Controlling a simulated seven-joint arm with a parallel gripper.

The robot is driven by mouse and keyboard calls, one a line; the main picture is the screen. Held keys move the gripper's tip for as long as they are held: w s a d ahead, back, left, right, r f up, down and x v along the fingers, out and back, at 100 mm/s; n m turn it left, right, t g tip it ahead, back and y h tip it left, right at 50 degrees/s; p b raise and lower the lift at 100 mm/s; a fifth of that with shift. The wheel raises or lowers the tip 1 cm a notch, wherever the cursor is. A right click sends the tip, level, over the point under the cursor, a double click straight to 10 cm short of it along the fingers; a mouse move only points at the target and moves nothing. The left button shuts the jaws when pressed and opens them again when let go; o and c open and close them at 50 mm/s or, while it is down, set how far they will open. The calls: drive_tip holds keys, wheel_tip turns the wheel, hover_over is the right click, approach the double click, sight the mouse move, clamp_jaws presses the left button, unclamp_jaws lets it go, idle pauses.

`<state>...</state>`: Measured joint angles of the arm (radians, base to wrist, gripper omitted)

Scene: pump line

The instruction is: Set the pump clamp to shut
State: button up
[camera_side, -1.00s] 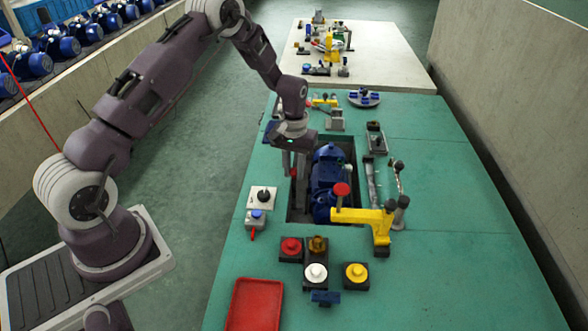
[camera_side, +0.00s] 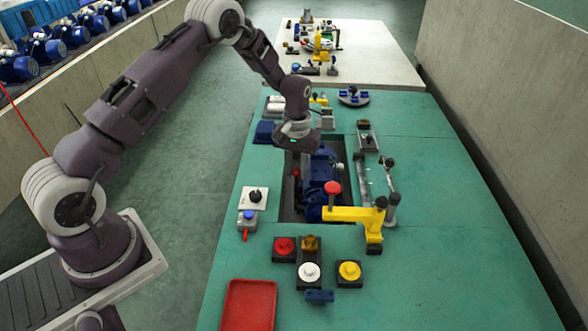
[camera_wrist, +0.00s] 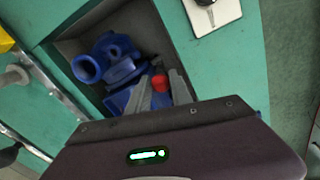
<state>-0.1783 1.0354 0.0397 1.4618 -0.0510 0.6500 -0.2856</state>
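A blue pump (camera_side: 320,180) sits in a rectangular recess in the green bench, and it also shows in the wrist view (camera_wrist: 108,65). A yellow clamp arm (camera_side: 352,214) with a red knob (camera_side: 332,188) reaches over the recess's front right edge. A small red piece (camera_wrist: 160,82) shows beside the pump on the recess's left side. My gripper (camera_wrist: 161,88) points down into the recess, its grey fingers apart on either side of this red piece. I cannot tell whether they touch it. The fingers are mostly hidden in the side view.
A white plate with a black lever (camera_side: 255,196) and a blue-topped switch (camera_side: 248,216) stand left of the recess. Red (camera_side: 284,246), white (camera_side: 309,271) and yellow (camera_side: 349,270) buttons are in front, with a red tray (camera_side: 248,305). The bench's right side is clear.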

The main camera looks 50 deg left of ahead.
drive_tip(key=o, duration=0.4)
drive_tip(key=shift+w+d, duration=0.15)
drive_tip(key=shift+d, duration=0.05)
wheel_tip(320, 180, up, 7)
drive_tip(key=shift+r, duration=0.1)
drive_tip(key=s+d+r+m+t, duration=0.1)
drive_tip(key=s+d+r, duration=0.2)
drive_tip(key=s+r, duration=0.55)
drive_tip(key=s+d+r+m+t, duration=0.2)
drive_tip(key=s+d+r, duration=0.15)
drive_tip(key=r, duration=0.95)
drive_tip(key=s+d+r+m+t, duration=0.1)
drive_tip(key=s, duration=0.9)
drive_tip(key=s+d+m+t, duration=0.1)
drive_tip(key=s+m, duration=0.1)
drive_tip(key=s, duration=0.8)
drive_tip(key=shift+s+d+r+t, duration=0.3)
drive_tip(key=shift+s+d+r, duration=0.1)
